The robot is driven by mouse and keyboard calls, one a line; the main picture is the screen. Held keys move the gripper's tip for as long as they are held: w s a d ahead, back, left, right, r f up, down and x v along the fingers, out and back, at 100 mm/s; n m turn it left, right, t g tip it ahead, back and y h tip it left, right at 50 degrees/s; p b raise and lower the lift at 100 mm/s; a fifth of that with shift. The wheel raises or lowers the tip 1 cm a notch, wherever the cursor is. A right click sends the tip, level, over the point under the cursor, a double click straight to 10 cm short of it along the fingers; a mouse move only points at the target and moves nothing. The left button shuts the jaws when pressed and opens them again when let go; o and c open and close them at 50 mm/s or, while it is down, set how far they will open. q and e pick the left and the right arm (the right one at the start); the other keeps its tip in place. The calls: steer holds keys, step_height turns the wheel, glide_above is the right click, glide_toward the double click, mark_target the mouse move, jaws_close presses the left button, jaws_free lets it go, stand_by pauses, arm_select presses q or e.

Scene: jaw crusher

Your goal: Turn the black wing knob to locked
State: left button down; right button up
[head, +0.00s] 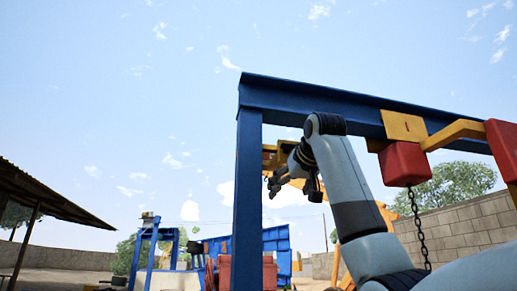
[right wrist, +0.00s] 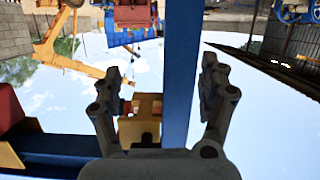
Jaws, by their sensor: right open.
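My right gripper (head: 274,184) is raised beside the blue post of a tall frame in the head view. In the right wrist view my right gripper (right wrist: 161,70) is open, its two fingers wide apart with nothing held. A yellow box (right wrist: 130,129) with a red part shows between the finger bases, next to the blue post. A small dark piece (right wrist: 147,141) on its face may be the black wing knob, but its shape and setting are too small to tell. In the head view the knob cannot be made out. My left gripper is not in view.
The blue frame has a post (head: 248,190) and a top beam (head: 340,105) close to my right arm. A red block (head: 405,164) with a chain (head: 421,230) hangs at the right. A block wall (head: 460,232) stands behind. Open sky fills the left.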

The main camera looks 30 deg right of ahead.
steer(key=s+r+t, duration=0.2)
steer(key=s+r, duration=0.1)
steer(key=r, duration=0.5)
steer(key=t, duration=0.1)
glide_toward(290, 145)
steer(key=shift+m+h, duration=0.3)
steer(key=p+x, duration=0.1)
steer(key=x, duration=0.2)
steer(key=p+x, duration=0.2)
steer(key=x, duration=0.1)
steer(key=p+x, duration=0.2)
steer(key=x, duration=0.2)
steer(key=shift+w+r, duration=0.1)
steer(key=shift+r, duration=0.25)
steer(key=shift+w+f, duration=0.15)
steer(key=shift+w, duration=0.35)
steer(key=shift+d, duration=0.1)
steer(key=shift+c, duration=0.3)
steer(key=c, duration=1.1)
